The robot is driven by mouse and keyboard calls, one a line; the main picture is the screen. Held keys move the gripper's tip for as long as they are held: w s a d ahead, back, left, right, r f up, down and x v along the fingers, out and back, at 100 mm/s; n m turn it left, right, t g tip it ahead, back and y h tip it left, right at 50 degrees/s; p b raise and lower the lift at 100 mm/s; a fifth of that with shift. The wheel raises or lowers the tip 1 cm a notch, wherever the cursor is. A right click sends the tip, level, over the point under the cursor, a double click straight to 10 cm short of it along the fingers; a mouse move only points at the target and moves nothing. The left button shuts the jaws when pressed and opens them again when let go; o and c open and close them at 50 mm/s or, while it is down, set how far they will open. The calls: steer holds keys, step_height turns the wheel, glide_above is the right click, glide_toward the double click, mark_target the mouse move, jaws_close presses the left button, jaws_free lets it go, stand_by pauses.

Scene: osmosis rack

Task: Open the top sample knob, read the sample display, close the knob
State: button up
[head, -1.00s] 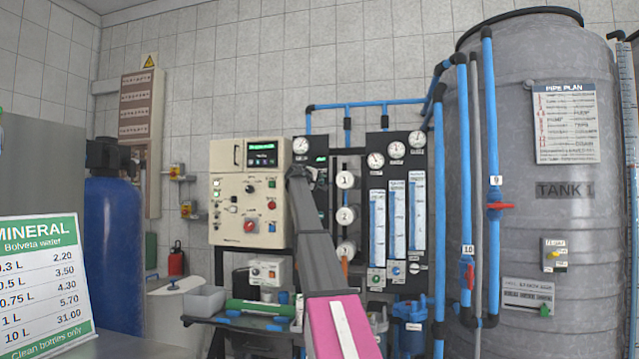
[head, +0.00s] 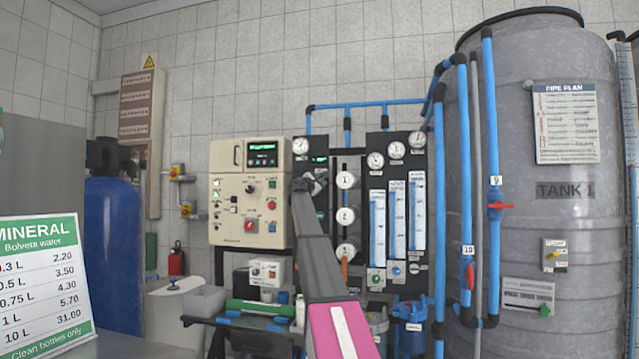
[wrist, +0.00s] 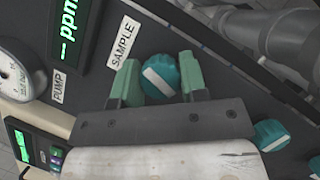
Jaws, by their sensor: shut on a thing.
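The top sample knob (wrist: 161,74) is teal with a white pointer bar, beside the SAMPLE label (wrist: 123,42) in the wrist view. My gripper (wrist: 158,84) has its two green fingers on either side of this knob and is shut on it. The bar lies tilted in the wrist picture, running between the fingers. The sample display (wrist: 68,30) shows green dashes and "ppm", with no number that I can read. In the head view, my gripper (head: 309,183) is at the dark rack panel and hides the knob.
Two more teal knobs (wrist: 271,135) sit at the lower right of the wrist view. A pump gauge (wrist: 14,82) is at its left. In the head view, a cream control box (head: 232,210) stands left of my arm and flow tubes (head: 397,220) stand right.

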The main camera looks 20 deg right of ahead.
steer(key=shift+a+n+t+y, duration=0.15)
steer(key=shift+n+t, duration=0.35)
steer(key=shift+n, duration=0.6)
steer(key=shift+d+n+t+y, duration=0.15)
steer(key=shift+n+t, duration=0.35)
steer(key=shift+n, duration=0.6)
steer(key=shift+a+n, duration=0.1)
steer(key=shift+n, duration=0.2)
steer(key=shift+f, duration=0.1)
steer(key=o, duration=0.9)
steer(key=v, duration=1)
steer(key=shift+s+a+f, duration=0.15)
steer(key=shift+s+a, duration=0.1)
steer(key=shift+s, duration=0.05)
